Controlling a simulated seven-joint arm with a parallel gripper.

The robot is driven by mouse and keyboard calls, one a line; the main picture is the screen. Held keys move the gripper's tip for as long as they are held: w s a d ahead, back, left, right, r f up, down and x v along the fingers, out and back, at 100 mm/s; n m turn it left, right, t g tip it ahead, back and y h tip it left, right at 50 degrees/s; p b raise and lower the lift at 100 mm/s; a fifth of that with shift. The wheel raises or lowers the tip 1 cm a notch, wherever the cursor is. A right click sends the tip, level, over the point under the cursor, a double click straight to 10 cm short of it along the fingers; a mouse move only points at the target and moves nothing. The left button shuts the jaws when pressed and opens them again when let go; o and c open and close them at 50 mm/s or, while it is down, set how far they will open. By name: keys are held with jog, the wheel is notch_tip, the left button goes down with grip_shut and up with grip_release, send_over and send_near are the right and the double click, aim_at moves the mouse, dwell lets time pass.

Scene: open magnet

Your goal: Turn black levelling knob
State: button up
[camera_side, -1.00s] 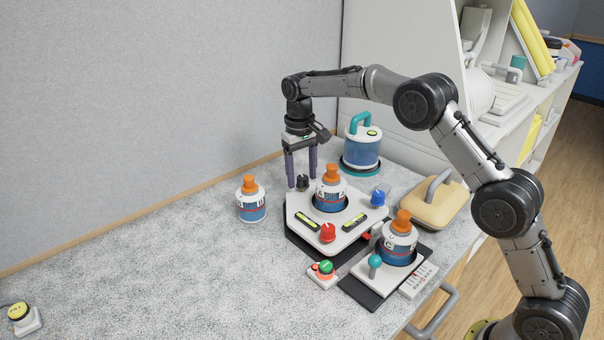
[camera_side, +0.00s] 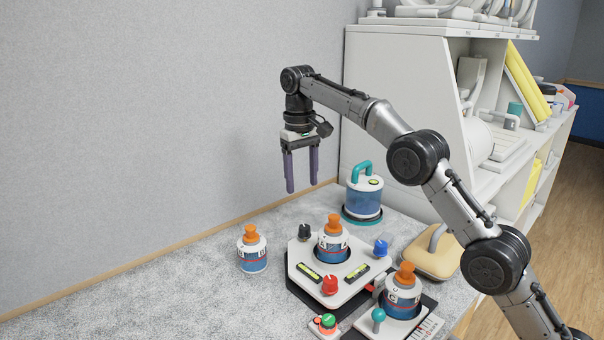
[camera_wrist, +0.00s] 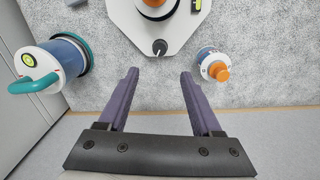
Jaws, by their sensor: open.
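The black levelling knob (camera_side: 304,232) stands at the back left corner of the white levelling platform (camera_side: 312,262). In the wrist view the black knob (camera_wrist: 159,47) shows a pale pointer line and lies beyond the fingertips, near the middle. My gripper (camera_side: 301,187) points down, open and empty, well above the knob and apart from it. In the wrist view its purple fingers (camera_wrist: 158,75) are spread wide with nothing between them. A blue knob (camera_side: 381,247) and a red knob (camera_side: 330,285) stand on the platform's other corners.
An orange-capped bottle (camera_side: 333,240) sits on the platform, another (camera_side: 252,250) stands left, and a third (camera_side: 403,290) front right. A teal-handled canister (camera_side: 363,194) stands behind, near the white shelf (camera_side: 410,120). The grey wall (camera_side: 180,110) is close behind.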

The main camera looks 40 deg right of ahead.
jog(key=shift+r, duration=0.65)
jog(key=s+r+t, duration=0.3)
jog(key=s+r, duration=1)
jog(key=r, duration=0.3)
jog(key=s, duration=0.9)
jog(key=s+f+n+t, duration=0.1)
jog(key=s+f, duration=0.3)
jog(key=s, duration=0.3)
jog(key=s+f+t, duration=0.1)
jog(key=s+f, duration=0.2)
jog(key=s, duration=0.3)
jog(key=s+f, duration=0.5)
jog(key=f, duration=0.8)
jog(key=shift+a+n+t, duration=0.2)
jog(key=shift+n+t, duration=0.2)
